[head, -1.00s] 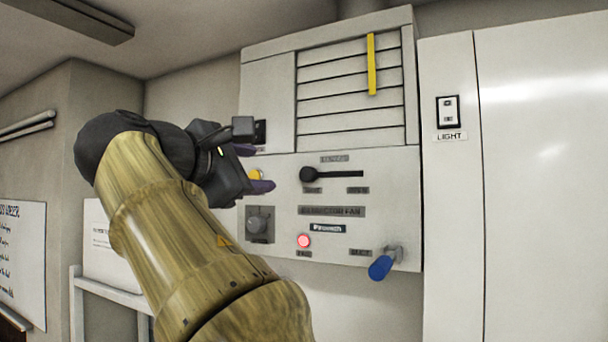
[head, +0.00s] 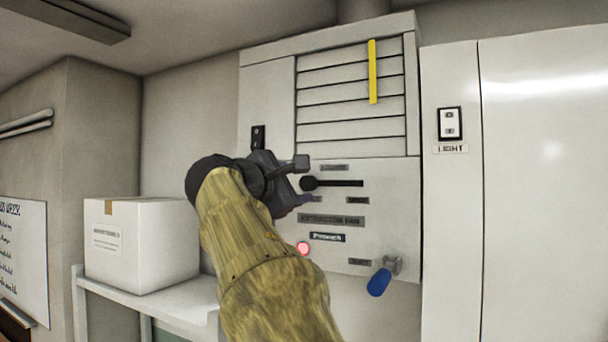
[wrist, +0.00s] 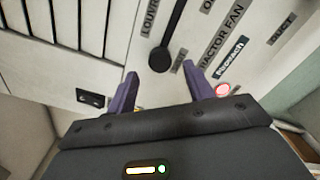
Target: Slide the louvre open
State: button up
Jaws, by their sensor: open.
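The louvre slider is a black round knob (head: 309,183) at the left end of a dark horizontal slot in the white panel (head: 395,205). It also shows in the wrist view (wrist: 159,60), just beyond the fingertips and between their lines. My gripper (head: 301,186) is open and empty, its purple fingers pointing at the knob; in the wrist view (wrist: 163,80) the knob appears untouched. The louvre (head: 335,100) has flat slats lying close together, with a yellow strip (head: 373,72) hanging on it. My arm hides the panel's lower left.
A red lit button (head: 303,248) and a blue-handled lever (head: 380,280) are below the slot. A black switch (head: 258,137) is at the upper left. A light switch (head: 450,124) is to the right. A white box (head: 140,245) stands on a shelf at left.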

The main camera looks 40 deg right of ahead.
aim_at(306, 184)
jog(key=p+x, duration=0.1)
jog(key=x, duration=0.3)
jog(key=shift+w+d, duration=0.1)
jog(key=shift+d, duration=0.1)
grip_shut()
